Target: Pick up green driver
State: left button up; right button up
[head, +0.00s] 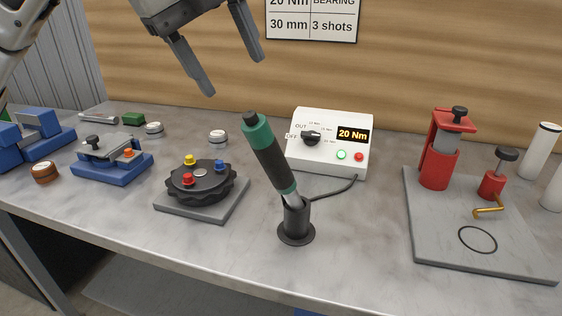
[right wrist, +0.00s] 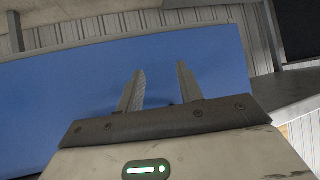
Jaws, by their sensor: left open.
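The green driver (head: 268,152), with a green and black handle, stands tilted to the left in a black holder (head: 296,222) on the grey bench. Its metal tip end is inside the holder. My left gripper (head: 236,78) is open and empty, above and to the left of the driver's top, apart from it. My right gripper (right wrist: 160,88) shows in the right wrist view with its fingers spread and nothing between them, in front of a blue surface. It is not in the head view.
A white controller box (head: 331,143) reading 20 Nm stands behind the driver, its cable running to the holder. A black round fixture (head: 201,183) is to the left, beside a blue clamp (head: 111,166). A grey plate (head: 430,240) with red tools is at right. The bench front is clear.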

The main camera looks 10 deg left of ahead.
aim_at(255, 121)
pick_arm(q)
jog(key=x, duration=1)
jog(key=shift+a+f+p, duration=0.1)
jog(key=shift+a+p, duration=0.05)
jog(key=shift+p, duration=0.25)
jog(key=shift+p+x, duration=0.7)
jog(key=shift+x, duration=1.95)
jog(key=shift+s+a, duration=0.15)
grip_shut()
